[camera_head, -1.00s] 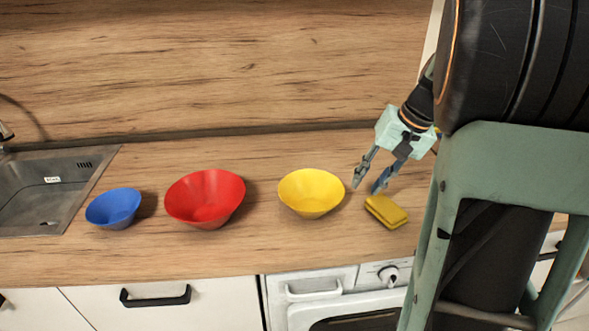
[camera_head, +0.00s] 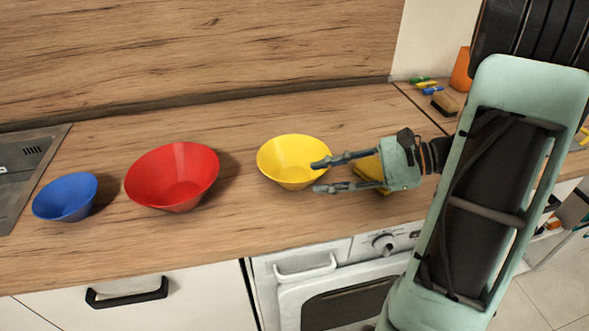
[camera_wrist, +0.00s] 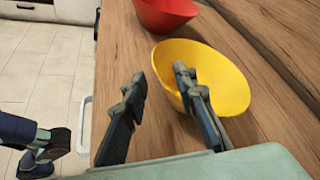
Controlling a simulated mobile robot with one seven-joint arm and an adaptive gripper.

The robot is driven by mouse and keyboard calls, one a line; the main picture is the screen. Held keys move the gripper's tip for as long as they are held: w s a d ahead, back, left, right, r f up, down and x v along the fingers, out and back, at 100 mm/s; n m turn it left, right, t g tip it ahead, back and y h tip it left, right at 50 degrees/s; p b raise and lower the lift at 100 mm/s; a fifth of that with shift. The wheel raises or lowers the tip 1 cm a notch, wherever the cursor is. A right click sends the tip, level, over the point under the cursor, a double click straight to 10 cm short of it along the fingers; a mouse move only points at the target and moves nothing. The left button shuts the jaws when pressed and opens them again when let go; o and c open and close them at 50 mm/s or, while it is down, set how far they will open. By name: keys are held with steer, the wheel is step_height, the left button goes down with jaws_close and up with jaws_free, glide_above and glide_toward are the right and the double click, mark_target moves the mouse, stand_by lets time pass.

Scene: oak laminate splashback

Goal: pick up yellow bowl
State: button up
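The yellow bowl (camera_head: 290,160) stands upright on the wooden counter, to the right of the red bowl. My gripper (camera_head: 317,178) comes in from the right with its fingers open and apart. One finger overlaps the bowl's right rim in the head view; the other is in front of the bowl. In the wrist view the yellow bowl (camera_wrist: 205,72) lies ahead. The right finger of my gripper (camera_wrist: 158,75) appears over the bowl's opening and the left finger outside its near wall. I cannot tell whether either finger touches it.
A red bowl (camera_head: 172,178) and a blue bowl (camera_head: 66,197) stand to the left, near the sink (camera_head: 28,165). A yellow sponge (camera_head: 369,172) lies partly hidden behind my gripper. The counter's front edge is close, above a white oven (camera_head: 335,285).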

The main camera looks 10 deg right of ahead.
mark_target(297, 182)
steer(key=x, duration=0.6)
steer(key=shift+w+a, duration=0.15)
steer(key=shift+c, duration=0.3)
jaws_close()
